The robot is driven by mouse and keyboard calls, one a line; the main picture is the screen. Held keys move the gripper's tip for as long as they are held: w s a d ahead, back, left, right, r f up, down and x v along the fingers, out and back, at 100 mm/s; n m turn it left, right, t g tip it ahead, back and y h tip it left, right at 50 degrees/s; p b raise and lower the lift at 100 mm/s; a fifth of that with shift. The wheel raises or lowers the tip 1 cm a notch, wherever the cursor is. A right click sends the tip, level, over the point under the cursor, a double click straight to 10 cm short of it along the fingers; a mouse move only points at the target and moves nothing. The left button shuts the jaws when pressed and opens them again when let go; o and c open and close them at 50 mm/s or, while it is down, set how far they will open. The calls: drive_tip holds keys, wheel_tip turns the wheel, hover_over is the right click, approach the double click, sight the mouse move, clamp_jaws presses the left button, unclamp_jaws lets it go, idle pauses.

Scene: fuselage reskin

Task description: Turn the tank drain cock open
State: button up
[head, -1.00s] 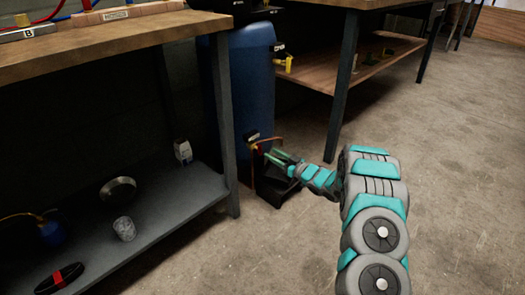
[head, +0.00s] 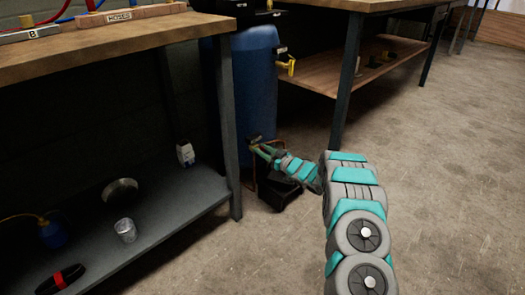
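The tank (head: 254,90) is a tall blue cylinder standing between the two benches. A small brownish fitting with a dark tag (head: 254,139) shows at its lower front; it may be the drain cock, but it is too small and dark to make out a handle or its position. My gripper (head: 262,148) is at this fitting, low on the tank, and partly covers it. I cannot tell whether the fingers touch it or how far apart they are. A yellow-handled valve (head: 288,65) with a label sits higher on the tank's right side.
A dark box (head: 278,190) stands on the floor below my gripper, with a thin copper-coloured pipe beside it. The left bench's leg (head: 229,130) stands close to the tank's left. Its grey lower shelf (head: 165,215) holds several items. The concrete floor (head: 440,170) at right is open.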

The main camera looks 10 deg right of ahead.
clamp_jaws()
drive_tip(key=shift+f+n+b, duration=0.15)
drive_tip(key=shift+n+b, duration=0.15)
drive_tip(key=shift+n, duration=0.1)
drive_tip(key=n+b, duration=0.1)
drive_tip(key=n, duration=0.1)
drive_tip(key=shift+s+a+f+n+b, duration=0.15)
drive_tip(key=shift+f+n+b, duration=0.05)
drive_tip(key=shift+n+b, duration=0.2)
drive_tip(key=n+b, duration=0.1)
drive_tip(key=n, duration=0.3)
drive_tip(key=n+b, duration=0.1)
drive_tip(key=n, duration=0.4)
drive_tip(key=n+b, duration=0.2)
drive_tip(key=n, duration=0.3)
drive_tip(key=shift+s+a+f, duration=0.25)
drive_tip(key=shift+a+f, duration=0.15)
drive_tip(key=shift+n, duration=0.3)
drive_tip(key=shift+o, duration=0.5)
unclamp_jaws()
